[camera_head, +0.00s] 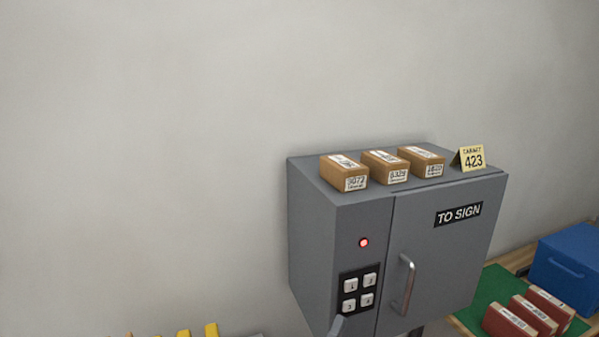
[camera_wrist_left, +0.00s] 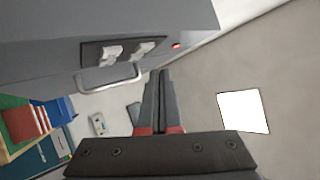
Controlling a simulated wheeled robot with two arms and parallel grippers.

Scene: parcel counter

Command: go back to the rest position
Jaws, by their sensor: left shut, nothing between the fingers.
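My left gripper (camera_head: 337,323) shows only as a grey tip at the bottom edge of the head view, just below the keypad (camera_head: 358,291). In the left wrist view its two dark fingers (camera_wrist_left: 160,75) lie together, shut and empty. The fingertips are close to the cabinet front, near the keypad and the door handle; I cannot tell whether they touch it. The grey cabinet (camera_head: 446,256) has its "TO SIGN" door shut, and a red light (camera_head: 364,243) is lit above the keys. My right gripper is in neither view.
At lower right are a green mat (camera_head: 484,291) with red boxes (camera_head: 530,315) and a blue box (camera_head: 567,262). Yellow objects (camera_head: 211,330) show at bottom left. The wall area left is clear.

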